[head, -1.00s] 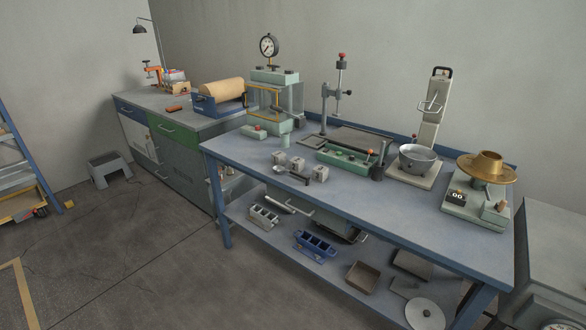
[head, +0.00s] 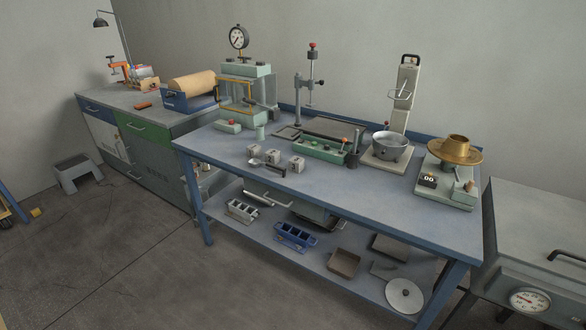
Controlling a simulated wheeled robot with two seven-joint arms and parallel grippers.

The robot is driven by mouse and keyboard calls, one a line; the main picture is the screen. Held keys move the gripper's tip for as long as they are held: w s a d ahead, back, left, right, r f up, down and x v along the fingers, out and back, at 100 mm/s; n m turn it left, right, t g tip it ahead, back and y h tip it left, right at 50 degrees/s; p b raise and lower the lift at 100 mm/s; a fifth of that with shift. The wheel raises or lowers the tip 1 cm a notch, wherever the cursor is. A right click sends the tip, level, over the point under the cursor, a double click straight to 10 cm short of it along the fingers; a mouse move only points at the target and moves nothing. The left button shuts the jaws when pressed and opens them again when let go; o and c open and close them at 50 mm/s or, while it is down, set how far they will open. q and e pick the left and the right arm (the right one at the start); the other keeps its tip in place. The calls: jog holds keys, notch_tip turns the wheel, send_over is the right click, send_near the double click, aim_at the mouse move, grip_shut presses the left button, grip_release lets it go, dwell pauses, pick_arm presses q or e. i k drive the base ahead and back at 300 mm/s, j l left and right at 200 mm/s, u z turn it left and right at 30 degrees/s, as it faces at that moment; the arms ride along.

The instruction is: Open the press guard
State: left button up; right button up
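The press (head: 244,70) stands at the back left of the blue bench, a pale green frame with a round dial gauge (head: 239,38) on top. Its guard (head: 235,92) is a clear panel with a yellow-orange frame on the front of the press. The guard looks closed across the front, though it is small in the view. A clear side panel (head: 265,90) shows at the right of the press. Neither of my grippers is in view.
Three small grey cubes and a scoop (head: 268,164) lie in front of the press. A mixer with a bowl (head: 389,146) stands further right. The floor before the blue bench (head: 350,200) is clear.

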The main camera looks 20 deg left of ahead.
aim_at(217, 85)
jog(key=i+j, duration=0.15)
jog(key=j, duration=0.4)
jog(key=i+j, duration=0.2)
jog(key=j, duration=0.4)
jog(key=i+j, duration=0.15)
jog(key=j, duration=0.4)
jog(key=i+j+z, duration=0.1)
jog(key=j, duration=0.5)
jog(key=i+j, duration=0.2)
jog(key=j, duration=0.35)
jog(key=i+j, duration=0.15)
jog(key=j, duration=0.45)
jog(key=i+j, duration=0.15)
jog(key=j, duration=0.45)
jog(key=i+j+z, duration=0.1)
jog(key=j, duration=0.45)
